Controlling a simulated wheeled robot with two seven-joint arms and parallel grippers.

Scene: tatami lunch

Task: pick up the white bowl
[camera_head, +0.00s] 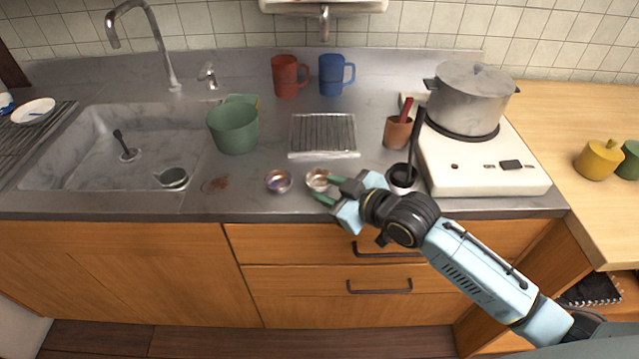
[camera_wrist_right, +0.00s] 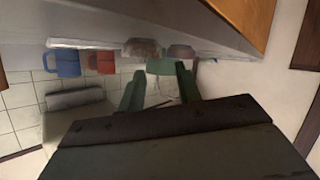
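A small pale bowl (camera_head: 318,179) sits near the counter's front edge, left of my right gripper; it looks whitish with a brownish inside. A second small bowl (camera_head: 278,181), darker with a purplish inside, stands to its left. My right gripper (camera_head: 325,188) is open, its green fingertips close beside the pale bowl's right and front side. I cannot tell whether they touch it. In the right wrist view the fingers (camera_wrist_right: 158,76) are apart with nothing held, and two small bowls show beyond them, one brownish (camera_wrist_right: 140,47). My left gripper is not in view.
A green pot (camera_head: 234,128) and a wire rack (camera_head: 323,135) stand behind the bowls. A white dish (camera_head: 35,110) lies far left beyond the sink (camera_head: 95,170).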

